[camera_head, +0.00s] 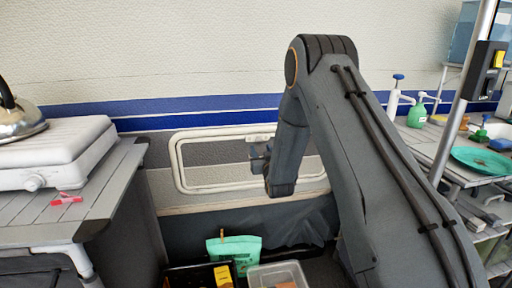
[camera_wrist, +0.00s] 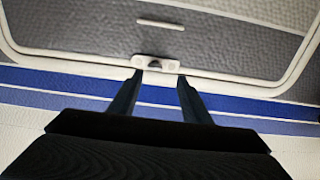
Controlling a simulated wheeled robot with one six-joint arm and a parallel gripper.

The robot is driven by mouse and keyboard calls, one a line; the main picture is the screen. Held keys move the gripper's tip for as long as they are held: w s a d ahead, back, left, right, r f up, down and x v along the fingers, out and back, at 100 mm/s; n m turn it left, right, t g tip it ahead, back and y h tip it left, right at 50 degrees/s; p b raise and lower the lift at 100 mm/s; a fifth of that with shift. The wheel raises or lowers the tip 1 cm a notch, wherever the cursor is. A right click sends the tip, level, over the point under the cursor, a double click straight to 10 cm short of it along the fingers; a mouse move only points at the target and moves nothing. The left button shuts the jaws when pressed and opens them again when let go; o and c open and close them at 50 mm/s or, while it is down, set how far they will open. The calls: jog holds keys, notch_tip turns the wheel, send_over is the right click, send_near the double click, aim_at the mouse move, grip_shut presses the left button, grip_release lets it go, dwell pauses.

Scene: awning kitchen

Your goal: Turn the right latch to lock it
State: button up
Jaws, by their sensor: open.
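A wall hatch with a rounded white frame (camera_head: 178,165) sits below the blue stripe, partly hidden by my arm. A small white latch (camera_head: 256,138) is on the frame's upper edge in the head view. In the wrist view the latch (camera_wrist: 155,63) has a dark knob or recess in its middle. I cannot tell its turn angle. My gripper (camera_wrist: 158,78) is open, with one dark finger on each side of the latch's lower edge. Contact cannot be made out. In the head view my gripper (camera_head: 258,160) is in front of the hatch, just below the latch. No second latch shows.
A grey counter (camera_head: 98,200) with a white stove (camera_head: 60,150) and kettle stands left. A shelf with a green plate (camera_head: 482,160) and bottles is at right, behind a metal pole (camera_head: 463,95). Bins, one a clear box (camera_head: 278,272), lie below the hatch.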

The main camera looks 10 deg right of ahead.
aim_at(258, 138)
jog(key=w+d, duration=0.1)
jog(key=w, duration=0.6)
jog(key=shift+w, duration=0.2)
jog(key=shift+c, duration=0.5)
